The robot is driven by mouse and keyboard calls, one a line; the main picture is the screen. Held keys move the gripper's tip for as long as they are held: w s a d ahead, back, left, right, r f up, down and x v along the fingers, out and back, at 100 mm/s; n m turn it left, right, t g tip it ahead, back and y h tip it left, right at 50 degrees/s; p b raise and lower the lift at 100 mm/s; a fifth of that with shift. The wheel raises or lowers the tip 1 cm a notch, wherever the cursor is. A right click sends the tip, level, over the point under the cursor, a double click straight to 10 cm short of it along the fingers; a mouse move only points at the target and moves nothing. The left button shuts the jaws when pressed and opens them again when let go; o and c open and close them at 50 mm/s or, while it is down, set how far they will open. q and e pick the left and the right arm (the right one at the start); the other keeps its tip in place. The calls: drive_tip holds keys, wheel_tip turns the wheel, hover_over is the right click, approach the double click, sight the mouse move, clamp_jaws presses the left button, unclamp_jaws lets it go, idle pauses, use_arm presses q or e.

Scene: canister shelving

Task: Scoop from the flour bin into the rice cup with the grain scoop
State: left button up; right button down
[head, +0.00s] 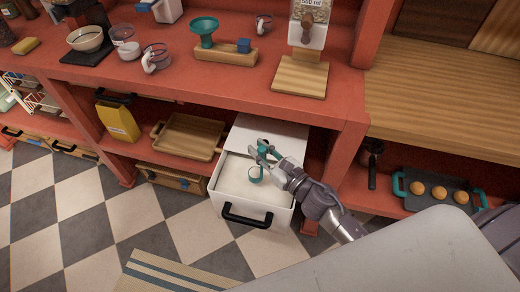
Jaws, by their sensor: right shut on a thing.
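My right gripper (262,152) reaches in from the lower right and is shut on the teal grain scoop (255,173). The scoop's bowl is low, over or at the pale flour in the open flour bin, and looks white inside. The flour bin (224,201) is a white box with a black front handle, pulled out from the lower shelf. Clear cups with handles stand on the red counter, one at the front (157,59) and one farther back (264,24). I cannot tell which cup is the rice cup. My left gripper is not in view.
On the counter are a teal-topped balance scale (226,55), a dispenser (309,22) over a wooden board (300,78), and a bowl (86,38) on a dark scale. A wooden tray (186,137) and yellow bag (119,121) sit left of the bin. The counter overhangs the shelf.

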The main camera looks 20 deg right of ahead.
drive_tip(key=shift+r+p, duration=1.45)
drive_tip(key=shift+r, duration=0.45)
